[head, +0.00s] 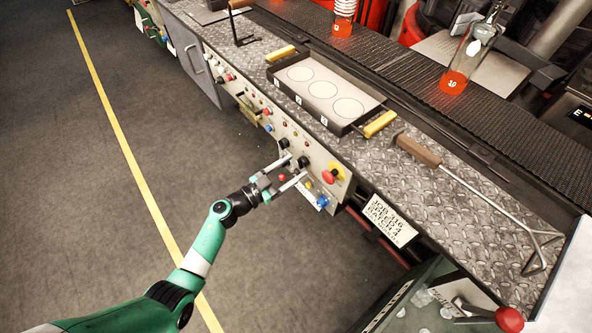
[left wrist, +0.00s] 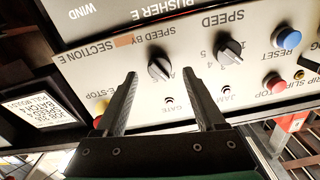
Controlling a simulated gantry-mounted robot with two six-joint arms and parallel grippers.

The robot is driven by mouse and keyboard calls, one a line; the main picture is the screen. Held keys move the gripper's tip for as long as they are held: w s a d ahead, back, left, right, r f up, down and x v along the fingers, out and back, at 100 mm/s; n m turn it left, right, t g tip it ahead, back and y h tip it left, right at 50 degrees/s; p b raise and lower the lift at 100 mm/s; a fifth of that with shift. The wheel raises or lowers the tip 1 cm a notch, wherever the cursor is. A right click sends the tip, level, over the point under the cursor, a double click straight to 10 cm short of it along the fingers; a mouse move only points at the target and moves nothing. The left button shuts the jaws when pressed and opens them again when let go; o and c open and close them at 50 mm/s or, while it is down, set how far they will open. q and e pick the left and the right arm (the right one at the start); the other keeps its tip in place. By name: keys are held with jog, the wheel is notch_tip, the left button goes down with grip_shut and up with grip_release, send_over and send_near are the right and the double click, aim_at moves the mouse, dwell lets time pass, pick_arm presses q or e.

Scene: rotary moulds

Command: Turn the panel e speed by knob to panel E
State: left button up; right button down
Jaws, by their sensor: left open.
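The black speed-by knob (left wrist: 159,68) sits on the pale panel of section E (left wrist: 200,75), which appears upside down in the left wrist view. The white mark on the knob points down and right in that view. In the head view the knob (head: 303,162) is on the front panel beside the yellow-and-red emergency stop (head: 331,175). My left gripper (head: 298,168) is open in front of the panel. In the left wrist view its fingers (left wrist: 160,79) stand apart on either side below the knob, with none visibly touching it. My right gripper is not in view.
A black speed knob (left wrist: 229,50) and a blue reset button (left wrist: 287,37) are close by on the panel. A card (head: 390,220) hangs to the right. A tray (head: 320,95) and a long-handled tool (head: 470,185) lie on the bench top. Floor in front is clear.

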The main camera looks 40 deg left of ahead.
pick_arm(q)
jog(key=shift+w+d, duration=0.1)
jog(key=shift+w, duration=0.75)
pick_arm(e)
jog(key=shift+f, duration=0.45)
pick_arm(q)
grip_shut()
